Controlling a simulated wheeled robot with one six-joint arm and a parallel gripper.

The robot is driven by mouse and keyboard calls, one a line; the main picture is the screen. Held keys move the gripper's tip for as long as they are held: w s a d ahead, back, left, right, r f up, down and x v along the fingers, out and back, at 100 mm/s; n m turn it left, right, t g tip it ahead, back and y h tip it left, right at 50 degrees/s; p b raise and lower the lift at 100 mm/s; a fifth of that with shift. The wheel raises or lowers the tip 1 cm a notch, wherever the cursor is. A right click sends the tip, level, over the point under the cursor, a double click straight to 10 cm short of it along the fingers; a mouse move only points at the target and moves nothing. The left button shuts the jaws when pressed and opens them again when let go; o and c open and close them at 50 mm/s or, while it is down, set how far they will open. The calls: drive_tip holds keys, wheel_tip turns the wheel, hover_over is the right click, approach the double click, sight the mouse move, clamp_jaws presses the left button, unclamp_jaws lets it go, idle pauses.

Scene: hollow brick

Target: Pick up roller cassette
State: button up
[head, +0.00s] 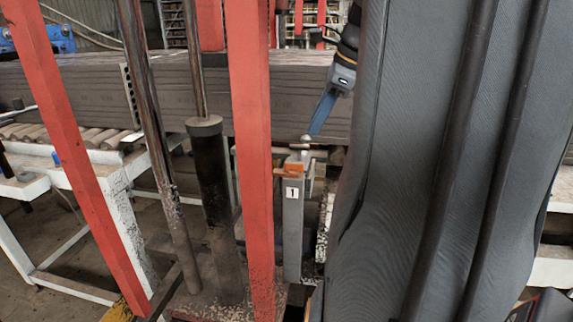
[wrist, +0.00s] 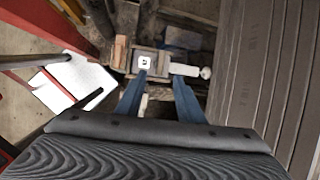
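My gripper shows in the wrist view (wrist: 160,78) as two blue fingers spread apart, with nothing clearly held between them. In the head view my gripper (head: 316,128) points down just above the top of a grey post. A small metal assembly (wrist: 146,62) lies beyond the fingertips in the wrist view, with a pale cylinder and rounded knob sticking out to its right. In the head view its knob and orange-brown block (head: 290,170) sit at the post's top. I cannot tell for certain which part is the roller cassette. The fingers hide some of the assembly.
The grey post (head: 292,230) carries a label "1". Red uprights (head: 250,120) and a dark cylinder (head: 212,180) stand to its left. A long ribbed grey-brown stack (head: 90,85) runs behind, and fills the wrist view's right side (wrist: 265,70). A white-framed roller table (head: 110,190) stands left.

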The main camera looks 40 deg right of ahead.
sight(306, 146)
drive_tip(key=p+x, duration=0.2)
drive_tip(key=x, duration=0.5)
drive_tip(key=shift+w+a+f, duration=0.1)
drive_tip(key=shift+w+f, duration=0.05)
drive_tip(key=shift+c, duration=0.4)
clamp_jaws()
idle(0.9)
